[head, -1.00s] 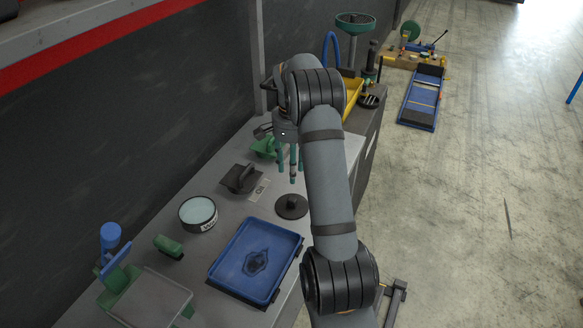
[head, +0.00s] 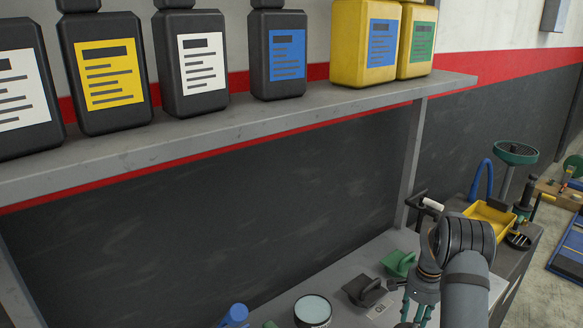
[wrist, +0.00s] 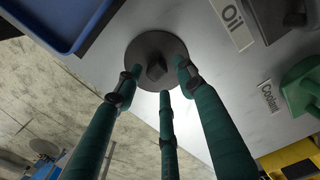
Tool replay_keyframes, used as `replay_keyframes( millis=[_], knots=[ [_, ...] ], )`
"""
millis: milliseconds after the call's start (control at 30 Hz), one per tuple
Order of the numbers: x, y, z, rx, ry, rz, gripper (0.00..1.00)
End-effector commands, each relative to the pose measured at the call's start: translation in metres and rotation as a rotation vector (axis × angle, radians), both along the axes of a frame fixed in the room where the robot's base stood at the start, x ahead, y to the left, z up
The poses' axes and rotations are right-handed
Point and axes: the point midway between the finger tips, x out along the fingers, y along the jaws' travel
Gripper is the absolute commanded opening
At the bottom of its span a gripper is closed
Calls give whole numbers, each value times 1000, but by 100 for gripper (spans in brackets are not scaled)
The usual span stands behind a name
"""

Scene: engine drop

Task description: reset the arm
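My gripper (wrist: 158,92) has green fingers that are spread apart and empty in the wrist view. It points down over a black round cap with a square knob (wrist: 155,62) on the grey bench; the fingertips look close to its rim in the picture, but I cannot tell the height. In the head view my gripper (head: 418,308) is at the lower right, cut by the bottom edge, above the bench.
A grey shelf (head: 230,115) with several bottles runs across the top. A blue tray (wrist: 62,48) lies beside the cap.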

Motion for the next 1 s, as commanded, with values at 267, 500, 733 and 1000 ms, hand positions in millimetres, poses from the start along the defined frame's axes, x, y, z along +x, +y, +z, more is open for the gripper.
replay_keyframes(
  millis=[267,500,733,1000],
  knots=[
    [-2,1,17,1,5,0,39],
    [-2,1,19,1,6,0,39],
    [-3,1,13,2,8,0,39],
    [0,0,-2,-1,-2,0,39]
  ],
)
